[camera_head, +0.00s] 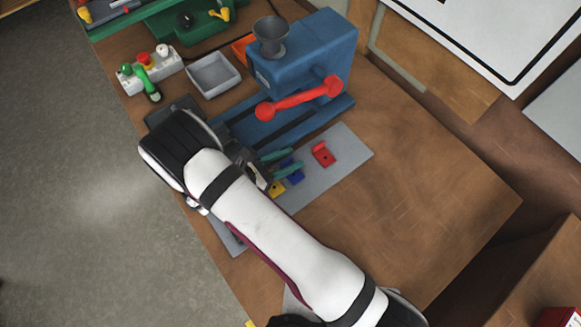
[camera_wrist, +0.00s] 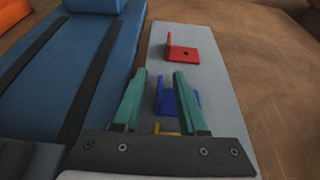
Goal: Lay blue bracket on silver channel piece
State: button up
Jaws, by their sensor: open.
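The blue bracket (camera_head: 294,178) lies on a flat grey plate (camera_head: 352,148), partly hidden by my gripper. In the wrist view, the blue bracket (camera_wrist: 167,103) shows between my teal fingers and partly behind the right one. My gripper (camera_head: 296,159) is open, with its fingers apart; they also show in the wrist view (camera_wrist: 160,75). The fingertips reach beyond the bracket in that view; I cannot tell their height above it or whether they touch it. I cannot clearly make out a silver channel piece; my arm covers part of the bench.
A red bracket (camera_head: 323,154) lies beyond the blue one on the plate. A yellow bracket (camera_head: 277,189) lies on the nearer side. A tall blue machine with a red handle (camera_head: 299,98) stands beside the plate. The wooden bench (camera_head: 430,170) is clear to the right.

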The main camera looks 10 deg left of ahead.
grip_shut()
jog(key=shift+r, duration=0.15)
jog(key=shift+r, duration=0.3)
jog(key=r, duration=0.2)
jog(key=d+r, duration=0.1)
jog(key=r, duration=0.1)
jog(key=shift+d, duration=0.1)
jog(key=s+d+r, duration=0.1)
jog(key=d+r, duration=0.5)
jog(key=d, duration=0.4)
jog(key=w+d+r+n+t+y, duration=0.1)
jog(key=w+r+n, duration=0.1)
jog(key=r, duration=0.8)
jog(key=w+d+r+n+t+y, duration=0.1)
jog(key=w+d+r+y, duration=0.1)
jog(key=r, duration=0.8)
jog(key=w+d+r+n+t+y, duration=0.1)
jog(key=w+r+n+y, duration=0.1)
jog(key=r, duration=0.8)
jog(key=shift+w+d+n, duration=0.25)
jog(key=shift+w+n, duration=0.05)
jog(key=shift+w, duration=0.5)
jog(key=shift+f, duration=0.15)
